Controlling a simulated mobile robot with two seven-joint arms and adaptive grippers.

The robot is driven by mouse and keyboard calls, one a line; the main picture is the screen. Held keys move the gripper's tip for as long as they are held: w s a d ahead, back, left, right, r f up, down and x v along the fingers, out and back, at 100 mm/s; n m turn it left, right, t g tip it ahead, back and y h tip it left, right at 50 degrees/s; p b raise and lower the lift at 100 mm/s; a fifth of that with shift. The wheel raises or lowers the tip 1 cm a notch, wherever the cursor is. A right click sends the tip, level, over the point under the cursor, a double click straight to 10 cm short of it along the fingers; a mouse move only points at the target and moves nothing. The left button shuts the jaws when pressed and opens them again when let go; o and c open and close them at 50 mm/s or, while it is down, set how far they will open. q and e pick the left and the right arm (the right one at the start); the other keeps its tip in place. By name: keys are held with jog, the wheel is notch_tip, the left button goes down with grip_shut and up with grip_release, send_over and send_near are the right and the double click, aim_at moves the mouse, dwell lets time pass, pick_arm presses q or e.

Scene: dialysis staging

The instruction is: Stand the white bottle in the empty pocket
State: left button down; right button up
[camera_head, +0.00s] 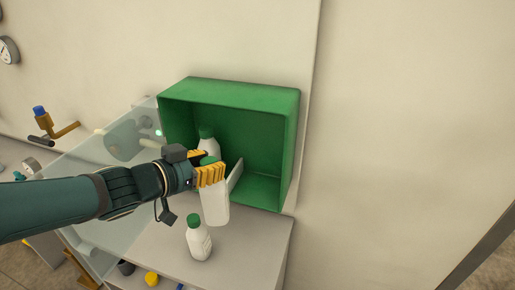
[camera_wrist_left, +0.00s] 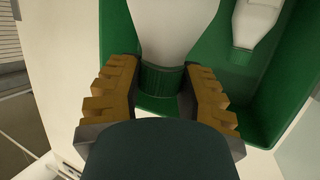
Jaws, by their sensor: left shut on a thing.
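My left gripper (camera_head: 208,168) is shut on a white bottle (camera_head: 215,207) by its green cap. The bottle hangs nearly upright in front of the open green box (camera_head: 244,94); its depth relative to the box opening is hard to tell. The wrist view shows the orange fingers (camera_wrist_left: 163,88) on either side of the cap of the held bottle (camera_wrist_left: 172,25). A second white bottle (camera_head: 208,146) with a green cap stands inside the box at the left, partly hidden by my gripper. A pale divider (camera_head: 236,177) stands beside it. The pocket right of the divider (camera_head: 262,185) looks empty.
Another white bottle with a green cap (camera_head: 199,243) stands on the grey counter (camera_head: 255,245) in front of the box. A clear panel (camera_head: 100,165) stands left of the box, near my arm. Gauges and a blue-topped fitting (camera_head: 40,115) are at the far left.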

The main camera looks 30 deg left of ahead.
pick_arm(q)
jog(key=w+r+b+x, duration=0.1)
jog(key=r+b+x, duration=0.2)
jog(key=x, duration=1.2)
jog(key=shift+w+b, duration=0.35)
jog(key=shift+b, duration=0.35)
jog(key=shift+d, duration=0.1)
jog(key=shift+f, duration=0.2)
jog(key=c, duration=0.6)
grip_release()
